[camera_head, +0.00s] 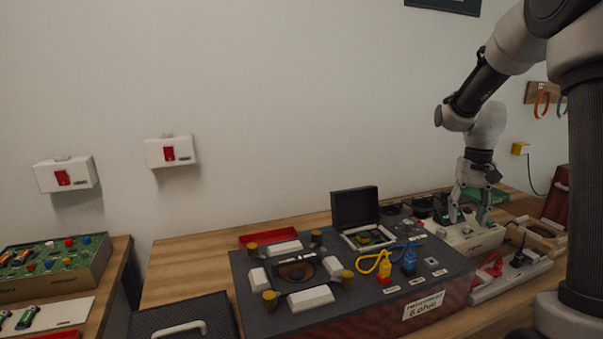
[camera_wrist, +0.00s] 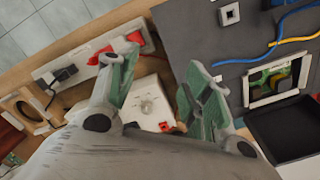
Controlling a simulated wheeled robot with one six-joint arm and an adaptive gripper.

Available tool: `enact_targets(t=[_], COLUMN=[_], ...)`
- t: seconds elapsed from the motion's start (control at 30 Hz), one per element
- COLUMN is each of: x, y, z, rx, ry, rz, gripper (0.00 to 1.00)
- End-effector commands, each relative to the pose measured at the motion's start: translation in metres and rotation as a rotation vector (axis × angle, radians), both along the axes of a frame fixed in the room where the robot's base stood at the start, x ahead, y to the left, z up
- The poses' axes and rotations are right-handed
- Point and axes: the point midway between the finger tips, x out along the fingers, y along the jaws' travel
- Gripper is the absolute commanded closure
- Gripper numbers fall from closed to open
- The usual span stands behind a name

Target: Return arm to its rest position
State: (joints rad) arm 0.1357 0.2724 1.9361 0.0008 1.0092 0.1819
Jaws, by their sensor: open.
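My gripper (camera_head: 470,205) is at the right of the head view, pointing down over a white box (camera_head: 462,238) on the wooden table. In the wrist view its two green-padded fingers (camera_wrist: 160,100) are spread apart with nothing between them. The white box (camera_wrist: 148,92) with a round knob on top shows beneath and between the fingers. I cannot tell whether the fingertips touch the box. My arm reaches down to it from the upper right.
A dark panel (camera_head: 250,315) with white blocks, knobs and blue and yellow cables lies left of my gripper. An open-lidded black case (camera_head: 355,208) stands on it. A power strip (camera_head: 512,275) lies to the right. The wall holds two white boxes (camera_head: 65,175). Space above the table is clear.

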Motion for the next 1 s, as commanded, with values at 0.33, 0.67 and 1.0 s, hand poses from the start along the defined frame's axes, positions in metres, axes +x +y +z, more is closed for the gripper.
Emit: enact_targets(t=[0.33, 0.67, 1.0], x=[-0.162, -0.245, -0.247], y=[0.041, 0.058, 0.062], z=[0.064, 0.085, 0.101], rx=[-0.016, -0.048, -0.057], ry=[-0.156, -0.373, -0.449], rz=[0.233, 0.297, 0.313], gripper=[0.50, 0.50, 0.50])
